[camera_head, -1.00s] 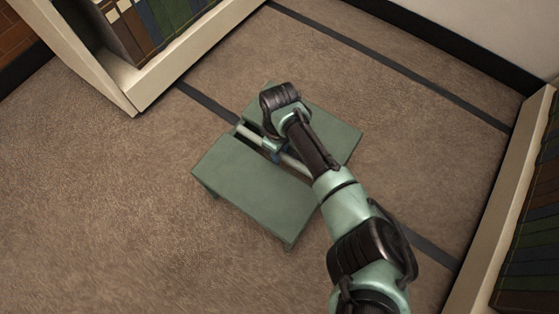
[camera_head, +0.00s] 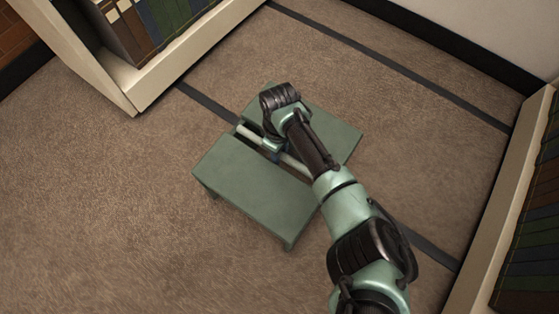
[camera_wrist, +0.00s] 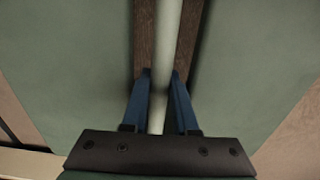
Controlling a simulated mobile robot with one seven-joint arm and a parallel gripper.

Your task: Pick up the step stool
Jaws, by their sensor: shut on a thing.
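The green step stool (camera_head: 258,188) stands on the carpet in the middle of the head view, with two flat panels and a pale bar (camera_head: 246,133) running in the gap between them. In the wrist view the pale bar (camera_wrist: 167,40) runs lengthwise between green panels (camera_wrist: 65,65). My gripper (camera_wrist: 160,85) has its blue fingers on either side of the bar, shut on it. In the head view my arm covers part of the far panel and most of the gripper; a bit of blue finger shows at the bar.
A cream bookshelf (camera_head: 150,85) with books stands at the upper left, and another shelf (camera_head: 500,210) stands at the right. Dark strips (camera_head: 205,103) cross the brown carpet (camera_head: 110,210). The carpet left of the stool is clear.

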